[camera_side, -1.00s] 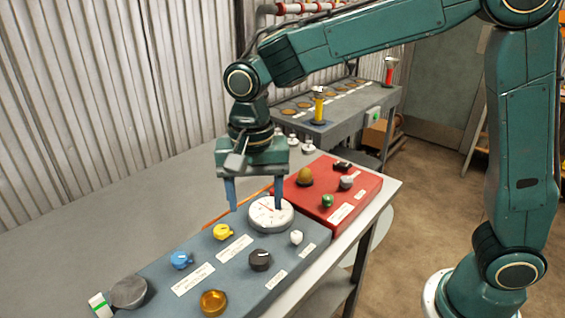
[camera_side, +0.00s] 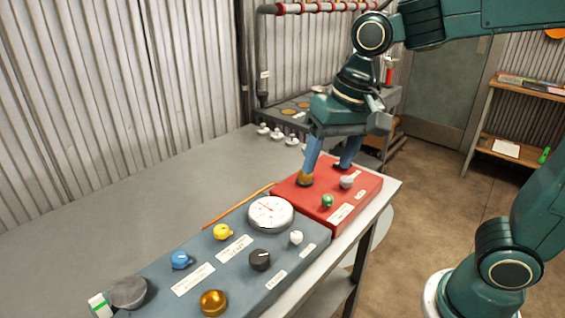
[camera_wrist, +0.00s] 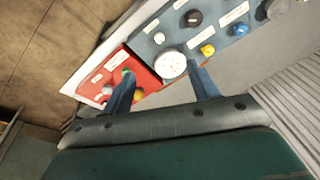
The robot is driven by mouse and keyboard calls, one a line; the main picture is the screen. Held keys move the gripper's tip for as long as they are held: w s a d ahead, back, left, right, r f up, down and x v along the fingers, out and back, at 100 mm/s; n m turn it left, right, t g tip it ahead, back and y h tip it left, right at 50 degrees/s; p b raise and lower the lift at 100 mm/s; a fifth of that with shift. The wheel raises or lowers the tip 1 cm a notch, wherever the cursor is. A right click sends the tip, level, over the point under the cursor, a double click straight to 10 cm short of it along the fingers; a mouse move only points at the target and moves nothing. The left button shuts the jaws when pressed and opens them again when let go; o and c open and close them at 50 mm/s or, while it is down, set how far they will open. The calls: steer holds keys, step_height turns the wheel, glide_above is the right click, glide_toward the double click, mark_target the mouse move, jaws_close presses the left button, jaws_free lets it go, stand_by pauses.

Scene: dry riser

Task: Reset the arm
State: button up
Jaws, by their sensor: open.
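My gripper (camera_side: 326,168) is open, with its two blue fingers pointing down over the back of the red panel (camera_side: 333,222). In the side view one finger overlaps the brass knob (camera_side: 305,181); I cannot tell whether it touches.
The grey panel carries a yellow knob (camera_side: 222,232), a blue knob (camera_side: 180,260), a black knob (camera_side: 260,260) and a gold knob (camera_side: 213,302). The red panel has a green knob (camera_side: 327,201) and a grey knob (camera_side: 347,182). The bench (camera_side: 130,210) is clear at left.

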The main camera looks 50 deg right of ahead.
steer(key=s+d+n+t, duration=0.3)
steer(key=s+d, duration=0.3)
steer(key=s, duration=0.5)
steer(key=shift+s+d+f+n+h, duration=0.2)
steer(key=shift+d+f+n+h, duration=0.15)
steer(key=shift+n, duration=0.55)
steer(key=shift+w+r, duration=0.1)
steer(key=n+g, duration=0.6)
steer(key=n, duration=1)
glide_above(259, 255)
step_height(259, 255, down, 6)
steer(key=shift+f, duration=0.25)
step_height(259, 255, down, 14)
steer(key=shift+r, duration=0.25)
